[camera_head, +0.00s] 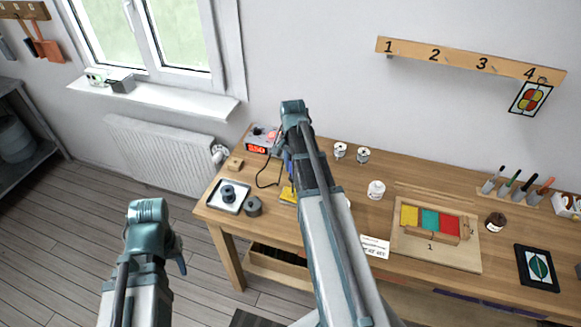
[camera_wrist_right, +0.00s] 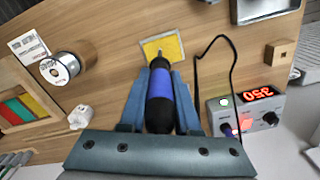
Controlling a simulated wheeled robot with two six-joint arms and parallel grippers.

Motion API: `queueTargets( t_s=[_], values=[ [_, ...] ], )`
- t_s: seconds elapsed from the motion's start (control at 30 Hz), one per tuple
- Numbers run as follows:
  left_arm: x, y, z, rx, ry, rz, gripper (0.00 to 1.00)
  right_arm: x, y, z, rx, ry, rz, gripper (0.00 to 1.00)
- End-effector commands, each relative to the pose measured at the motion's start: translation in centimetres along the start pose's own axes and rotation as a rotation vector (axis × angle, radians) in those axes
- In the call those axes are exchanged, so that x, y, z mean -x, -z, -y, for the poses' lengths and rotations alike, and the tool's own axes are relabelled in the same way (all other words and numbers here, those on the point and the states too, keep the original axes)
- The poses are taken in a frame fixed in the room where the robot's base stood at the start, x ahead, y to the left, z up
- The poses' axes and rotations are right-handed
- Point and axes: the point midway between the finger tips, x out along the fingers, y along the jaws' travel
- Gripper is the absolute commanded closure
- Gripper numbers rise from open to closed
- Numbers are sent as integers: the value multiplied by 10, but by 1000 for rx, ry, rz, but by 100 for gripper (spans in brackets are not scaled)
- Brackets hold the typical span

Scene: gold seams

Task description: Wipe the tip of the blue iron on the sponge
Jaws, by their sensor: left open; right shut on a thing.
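The blue iron (camera_wrist_right: 160,98), with a black lower grip, is held between the fingers of my right gripper (camera_wrist_right: 161,80) in the right wrist view. Its metal tip points at the yellow sponge (camera_wrist_right: 172,46) and overlaps it in the picture; whether it touches cannot be told. In the head view my right arm hides most of the iron, and only an edge of the sponge (camera_head: 287,194) shows. My left gripper (camera_head: 180,265) is mostly hidden behind its own arm at the lower left, away from the table, with a finger showing and nothing seen in it.
The soldering station (camera_head: 262,139) reads 350, and a black cord (camera_wrist_right: 229,62) loops beside the sponge. A metal tray (camera_head: 218,205) lies at the left end.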

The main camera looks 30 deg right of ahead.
Motion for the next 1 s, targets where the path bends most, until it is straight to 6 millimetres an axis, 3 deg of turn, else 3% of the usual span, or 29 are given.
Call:
queueTargets(
  t_s=[0.7, 1.0],
  values=[
    [-1, 0, 0, 0, 0, 0, 50, -1, 8, -19, 0, 0, 0, 100],
    [0, 0, 0, 0, 0, 0, 50, 0, 6, -14, 0, 0, 0, 100]
  ],
)
